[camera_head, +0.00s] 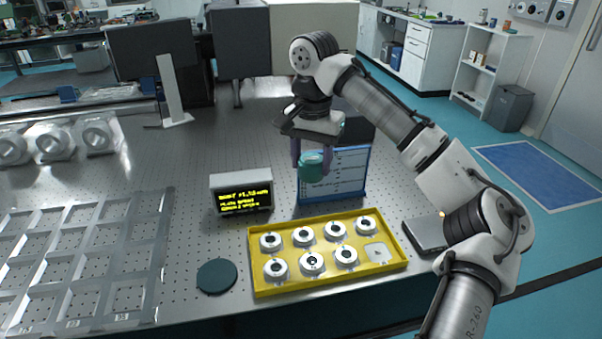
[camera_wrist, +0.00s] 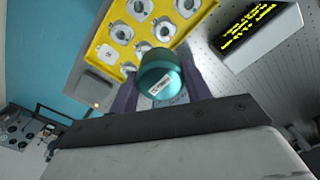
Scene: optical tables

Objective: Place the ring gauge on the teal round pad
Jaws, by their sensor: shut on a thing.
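My gripper (camera_head: 311,162) is shut on a teal cylindrical piece (camera_head: 311,172), held up above the table behind the yellow tray. In the wrist view the teal piece (camera_wrist: 160,75) shows a white barcode label between the fingers. No hole shows in it, so I cannot tell whether it is the ring gauge. The dark teal round pad (camera_head: 217,276) lies flat and bare on the table, left of the tray and lower left of my gripper. The pad does not show in the wrist view.
The yellow tray (camera_head: 253,265) holds several silver rings and one place with no ring at its right end. A display box (camera_head: 241,193) and a blue-framed board (camera_head: 333,199) stand behind it. A metal grid frame (camera_head: 157,250) lies left of the pad. A grey box (camera_head: 424,234) sits right.

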